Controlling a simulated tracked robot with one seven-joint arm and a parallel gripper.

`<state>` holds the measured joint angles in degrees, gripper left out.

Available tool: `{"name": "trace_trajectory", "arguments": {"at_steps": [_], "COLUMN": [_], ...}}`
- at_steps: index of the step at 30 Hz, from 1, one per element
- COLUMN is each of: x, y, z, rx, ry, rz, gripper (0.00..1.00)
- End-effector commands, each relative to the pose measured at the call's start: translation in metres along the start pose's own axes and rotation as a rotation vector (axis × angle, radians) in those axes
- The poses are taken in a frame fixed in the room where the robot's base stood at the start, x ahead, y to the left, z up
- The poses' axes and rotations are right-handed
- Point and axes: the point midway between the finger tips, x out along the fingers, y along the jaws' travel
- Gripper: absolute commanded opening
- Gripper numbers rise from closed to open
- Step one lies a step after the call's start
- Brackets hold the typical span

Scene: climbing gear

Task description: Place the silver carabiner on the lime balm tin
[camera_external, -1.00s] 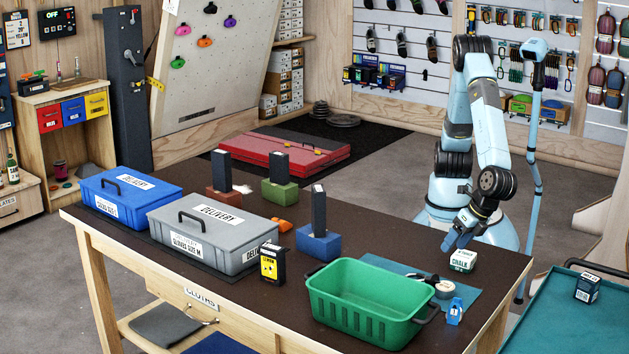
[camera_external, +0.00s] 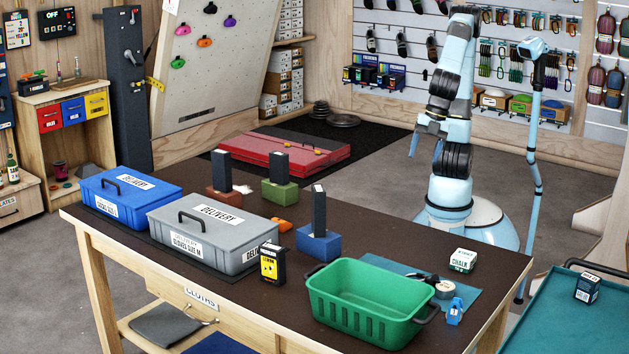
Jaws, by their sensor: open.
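My gripper (camera_external: 425,150) hangs open and empty, raised beyond the far side of the dark table, well away from the objects on it. A small round tin (camera_external: 444,290) with a pale top sits on the teal mat (camera_external: 400,268) at the table's right. I cannot tell whether it is the lime balm tin. A small dark item beside it is partly hidden by the green crate. I cannot make out the silver carabiner in this view.
The green crate (camera_external: 368,319) stands at the table's front. A chalk box (camera_external: 462,260) and a small blue item (camera_external: 455,311) are near the mat. Upright dark blocks, a yellow-black box (camera_external: 272,264), and grey (camera_external: 203,263) and blue (camera_external: 110,213) delivery boxes stand further left.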

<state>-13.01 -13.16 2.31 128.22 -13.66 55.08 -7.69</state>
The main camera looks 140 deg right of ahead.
Motion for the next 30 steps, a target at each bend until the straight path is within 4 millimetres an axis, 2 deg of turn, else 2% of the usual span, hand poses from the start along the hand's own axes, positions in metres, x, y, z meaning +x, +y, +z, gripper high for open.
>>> {"name": "trace_trajectory", "arguments": {"at_steps": [1,6,15,21,25,30], "x": [-0.008,-0.027,-0.047,-0.051,-0.051,-0.051], "y": [0.004,0.007,0.000,-0.007,-0.009,-0.009], "z": [0.015,0.059,0.128,0.151,0.157,0.157], "rx": [0.048,0.196,0.440,0.533,0.554,0.556], "ry": [0.023,0.096,0.225,0.281,0.292,0.293], "rz": [-0.003,-0.022,-0.055,-0.070,-0.074,-0.075], "gripper": [0.65,0.65,0.65,0.65,0.55,0.54]}}
